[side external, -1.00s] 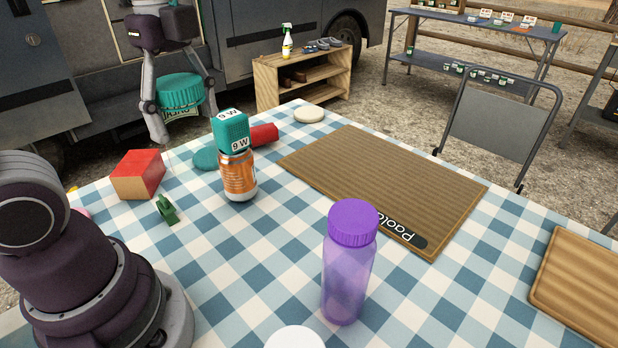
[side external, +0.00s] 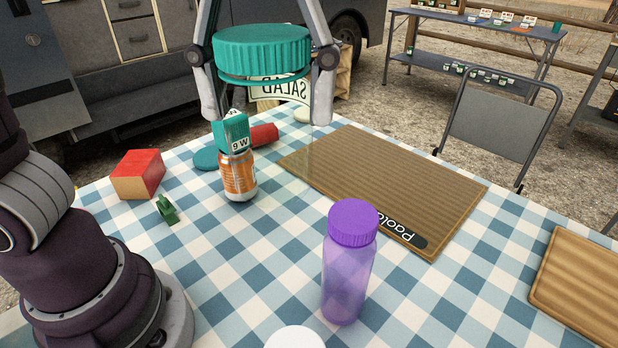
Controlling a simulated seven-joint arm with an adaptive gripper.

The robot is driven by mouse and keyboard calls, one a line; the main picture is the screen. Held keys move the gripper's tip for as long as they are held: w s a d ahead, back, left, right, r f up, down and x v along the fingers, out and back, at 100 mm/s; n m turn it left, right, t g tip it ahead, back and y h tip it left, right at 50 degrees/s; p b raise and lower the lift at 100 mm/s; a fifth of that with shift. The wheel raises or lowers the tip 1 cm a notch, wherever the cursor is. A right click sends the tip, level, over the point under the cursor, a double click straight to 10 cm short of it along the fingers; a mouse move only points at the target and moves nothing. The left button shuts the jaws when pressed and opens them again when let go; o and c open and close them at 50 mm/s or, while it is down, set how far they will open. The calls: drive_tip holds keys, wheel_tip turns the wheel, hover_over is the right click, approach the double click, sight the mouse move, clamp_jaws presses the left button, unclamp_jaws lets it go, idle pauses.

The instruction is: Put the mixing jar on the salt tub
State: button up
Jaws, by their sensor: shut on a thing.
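My gripper (side external: 267,108) is shut on a jar with a ribbed teal lid (side external: 262,48), which I take to be the mixing jar. Its body looks clear, with a cream label reading SALAD backwards through it. The jar hangs upright between the fingers, above the back of the table. No salt tub can be read by label. A round white top (side external: 295,338) at the bottom edge may be it; its sides are cut off by the frame. A pale round thing (side external: 302,114) at the table's back edge is partly hidden by the right finger.
An orange can (side external: 238,178) with a teal block (side external: 231,132) on top stands below the jar. Nearby are a teal disc (side external: 205,158), red cylinder (side external: 264,134), red block (side external: 138,175) and green figure (side external: 167,209). A purple bottle (side external: 347,265) stands in front; the striped mat (side external: 380,185) is bare.

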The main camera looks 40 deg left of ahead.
sight(277, 200)
drive_tip(key=s+d+m, duration=0.1)
drive_tip(key=d, duration=0.1)
drive_tip(key=s+d+m, duration=0.3)
drive_tip(key=d+m, duration=0.1)
drive_tip(key=shift+s+f, duration=0.15)
wheel_tip(277, 200, down, 13)
drive_tip(key=shift+f, duration=0.1)
drive_tip(key=o, duration=1.2)
